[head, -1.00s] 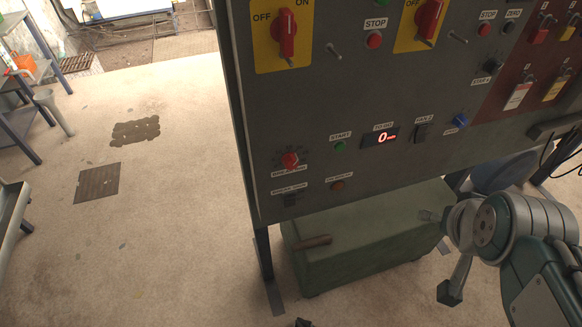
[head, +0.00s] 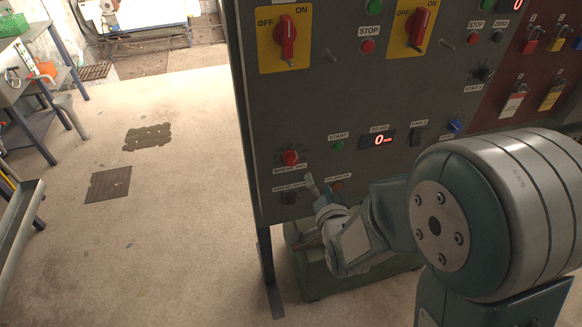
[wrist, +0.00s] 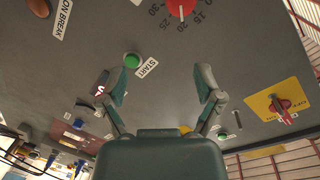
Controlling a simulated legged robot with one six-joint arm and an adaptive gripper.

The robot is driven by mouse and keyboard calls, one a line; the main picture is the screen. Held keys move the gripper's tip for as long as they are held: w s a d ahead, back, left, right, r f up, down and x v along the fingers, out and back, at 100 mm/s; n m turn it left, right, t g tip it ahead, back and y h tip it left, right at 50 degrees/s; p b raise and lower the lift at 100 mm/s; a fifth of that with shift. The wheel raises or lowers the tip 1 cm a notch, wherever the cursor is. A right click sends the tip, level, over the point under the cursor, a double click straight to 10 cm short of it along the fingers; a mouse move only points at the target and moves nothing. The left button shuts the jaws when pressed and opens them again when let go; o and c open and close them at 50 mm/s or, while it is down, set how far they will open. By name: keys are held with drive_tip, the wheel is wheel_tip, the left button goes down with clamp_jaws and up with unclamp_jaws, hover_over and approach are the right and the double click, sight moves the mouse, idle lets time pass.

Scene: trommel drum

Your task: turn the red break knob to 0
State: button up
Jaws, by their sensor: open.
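The red break knob (head: 290,157) is a small round dial on the lower left of the grey control panel (head: 350,95), with a label below it. In the wrist view the red knob (wrist: 182,8) is cut off by the top edge, with scale numbers including 15, 20, 25 and 30 beside it. My gripper (head: 310,182) is in front of the panel, just below and right of the knob, and apart from it. In the wrist view my gripper (wrist: 160,85) has its two fingers spread with nothing between them. The knob's pointer setting cannot be read.
A green start button (head: 337,146), an orange-brown button (head: 336,185) and a lit red display (head: 380,140) are near the knob. Red rotary switches on yellow plates (head: 285,38) are above. A green box (head: 312,285) stands under the panel.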

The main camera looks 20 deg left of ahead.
sight(293, 163)
drive_tip(key=shift+t+y, duration=0.3)
drive_tip(key=shift+y, duration=0.6)
drive_tip(key=w+a, duration=0.2)
drive_tip(key=w+a+f, duration=0.1)
drive_tip(key=w+a, duration=0.1)
drive_tip(key=a, duration=0.1)
drive_tip(key=w+a, duration=0.2)
drive_tip(key=a, duration=0.1)
drive_tip(key=shift+w+f, duration=0.25)
drive_tip(key=shift+w, duration=0.1)
drive_tip(key=c, duration=1.2)
